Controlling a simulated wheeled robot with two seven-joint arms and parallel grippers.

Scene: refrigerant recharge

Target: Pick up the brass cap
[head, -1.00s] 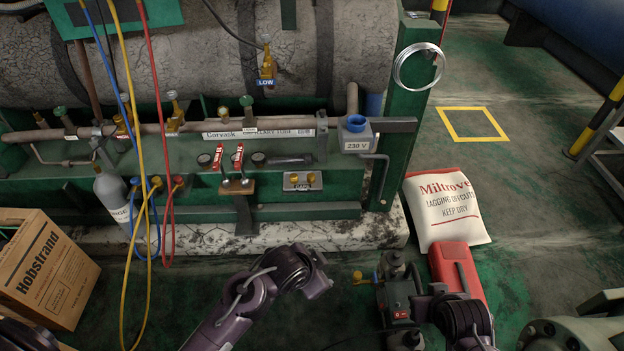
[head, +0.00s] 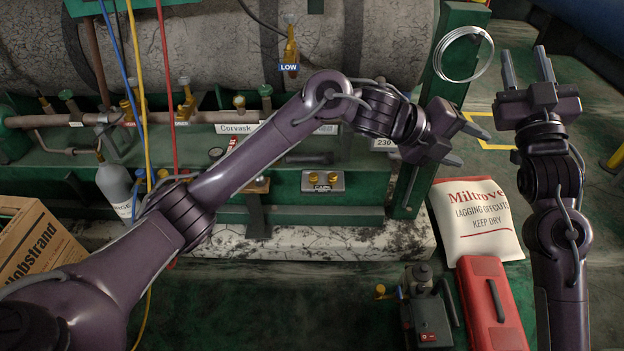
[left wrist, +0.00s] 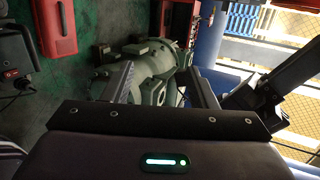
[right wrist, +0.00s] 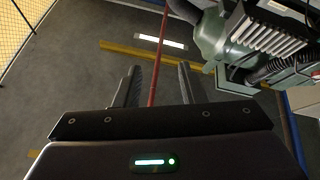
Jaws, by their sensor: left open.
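Two small brass caps (head: 320,177) sit side by side on a grey plate labelled CAPS (head: 322,189), on the green frame below the pipe. My left arm reaches across in front of the tank. My left gripper (head: 468,143) is open and empty, to the right of the caps and apart from them. In the left wrist view (left wrist: 163,85) its fingers stand apart with a green machine beyond. My right gripper (head: 526,62) is open and empty at the upper right, over the floor. Its spread fingers also show in the right wrist view (right wrist: 155,85).
A wire coil (head: 462,54) hangs on the green post near my left gripper. A white sack (head: 474,220), a red case (head: 492,305) and a small pump (head: 428,312) stand on the floor. Blue, yellow and red hoses hang at left, beside a grey bottle (head: 115,185).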

